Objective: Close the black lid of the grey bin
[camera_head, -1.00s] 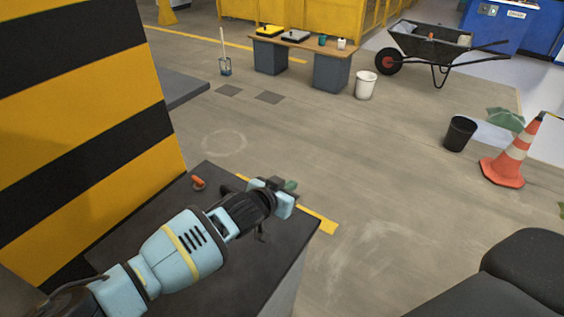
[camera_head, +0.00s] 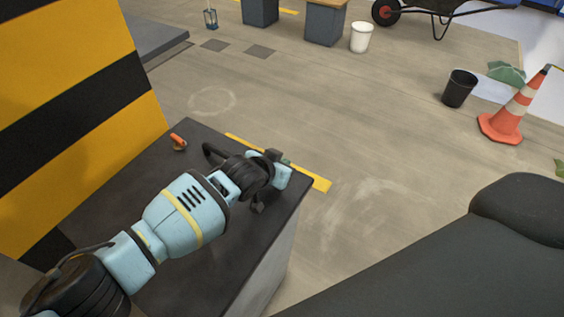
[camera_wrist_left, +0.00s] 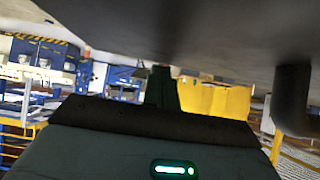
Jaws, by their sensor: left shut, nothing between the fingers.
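The grey bin's pale side (camera_head: 270,262) shows at the lower middle of the head view. A flat black top (camera_head: 222,268), which looks like its lid, spans above that side; my arm hides part of it, and I cannot tell whether it is fully down. My left gripper (camera_head: 285,163) is over the far right part of this top, near its edge; contact is unclear. The gripper is shut and empty, and its dark fingers (camera_wrist_left: 161,88) show in the left wrist view. My right gripper is out of view.
An orange object (camera_head: 178,142) is at the top's far left edge. A yellow-black striped panel (camera_head: 75,110) stands left. Beyond are a black bucket (camera_head: 459,89), traffic cone (camera_head: 510,112) and white bucket (camera_head: 361,38). The middle floor is clear. A dark surface (camera_wrist_left: 190,35) fills the wrist view's top.

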